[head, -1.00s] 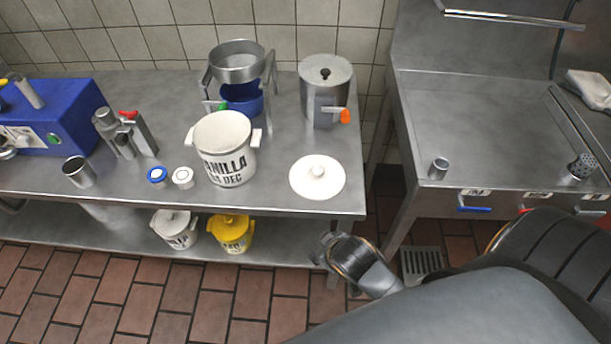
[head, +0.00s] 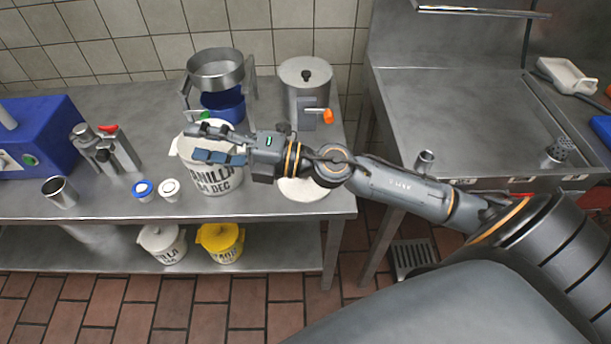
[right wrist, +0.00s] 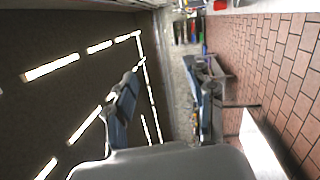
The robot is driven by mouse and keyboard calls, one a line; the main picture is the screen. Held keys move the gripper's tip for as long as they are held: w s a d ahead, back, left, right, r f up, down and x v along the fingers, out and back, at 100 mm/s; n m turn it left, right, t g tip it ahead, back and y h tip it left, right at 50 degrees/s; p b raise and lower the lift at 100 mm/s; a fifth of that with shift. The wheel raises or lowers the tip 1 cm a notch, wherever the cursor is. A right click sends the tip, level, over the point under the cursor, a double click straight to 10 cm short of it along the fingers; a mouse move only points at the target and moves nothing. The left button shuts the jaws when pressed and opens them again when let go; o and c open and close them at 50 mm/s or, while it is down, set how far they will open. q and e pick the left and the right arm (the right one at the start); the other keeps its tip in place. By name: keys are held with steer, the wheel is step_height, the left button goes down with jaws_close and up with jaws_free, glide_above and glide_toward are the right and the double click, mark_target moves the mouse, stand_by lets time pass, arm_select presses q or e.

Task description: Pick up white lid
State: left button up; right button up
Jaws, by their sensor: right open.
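The white lid (head: 302,193) lies flat on the steel table, right of the white vanilla bucket (head: 216,181). My right forearm and wrist cover much of it, including the knob. My right gripper (head: 204,143) is open and empty, pointing left. In the head view its fingers overlap the upper part of the vanilla bucket; I cannot tell its height above the bucket. In the right wrist view the two fingers (right wrist: 166,80) are spread with nothing between them. My left gripper is not in view.
A grey lidded pot (head: 298,88) and a sieve stand (head: 216,68) are behind the bucket. Two small jars (head: 169,188) and a metal cup (head: 60,192) stand left. A steel counter (head: 460,110) is at right.

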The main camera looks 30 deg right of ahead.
steer(key=s+d+f+n+g+h, duration=0.3)
steer(key=d+f+n+g+h, duration=0.3)
steer(key=f+n+g, duration=0.25)
steer(key=w+d+f+n+h, duration=0.1)
steer(key=d+f+h, duration=0.2)
steer(key=d+h, duration=0.95)
steer(key=w+d+f+y+b, duration=0.1)
steer(key=f, duration=0.1)
steer(key=w+d+f+y+b, duration=0.1)
steer(key=d+f+y, duration=0.1)
steer(key=f, duration=0.1)
steer(key=w+d+f+y+b, duration=0.1)
steer(key=f+b, duration=0.1)
steer(key=shift+d+f+y, duration=0.25)
steer(key=shift+d+f, duration=0.05)
steer(key=shift+f, duration=0.05)
steer(key=x, duration=0.1)
steer(key=b+x, duration=0.1)
steer(key=x, duration=0.1)
steer(key=b+x, duration=0.1)
steer(key=x, duration=0.1)
steer(key=shift+s, duration=0.25)
steer(key=shift+w+f, duration=0.25)
steer(key=shift+f, duration=0.2)
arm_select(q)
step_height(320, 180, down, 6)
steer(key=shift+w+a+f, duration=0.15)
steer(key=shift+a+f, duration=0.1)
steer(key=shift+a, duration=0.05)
